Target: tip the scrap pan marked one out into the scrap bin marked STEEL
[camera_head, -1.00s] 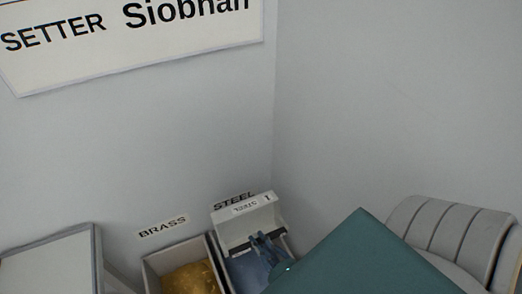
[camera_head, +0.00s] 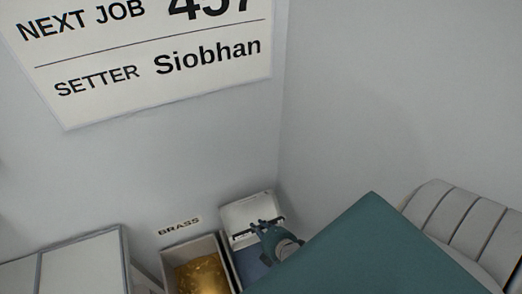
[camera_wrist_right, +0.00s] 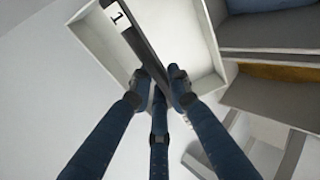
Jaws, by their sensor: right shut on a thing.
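The scrap pan marked one (camera_head: 247,213) is a pale shallow pan, tilted up at the back of the steel bin in the head view. In the right wrist view the pan (camera_wrist_right: 190,38) shows its "1" label beside a dark bar, and its visible inside looks bare. My right gripper (camera_head: 265,225) is shut on the pan at the dark bar; its fingers (camera_wrist_right: 160,83) show up close. The steel bin (camera_head: 237,272) has blue-grey contents below the gripper. Its STEEL wall label is hidden. My left gripper is not in view.
The brass bin (camera_head: 221,248), with golden scrap, stands directly left of the steel bin under a BRASS label (camera_head: 179,226). A pale cabinet (camera_head: 75,262) is farther left. The wall corner rises close behind the bins. A grey ribbed object (camera_head: 470,220) is at right.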

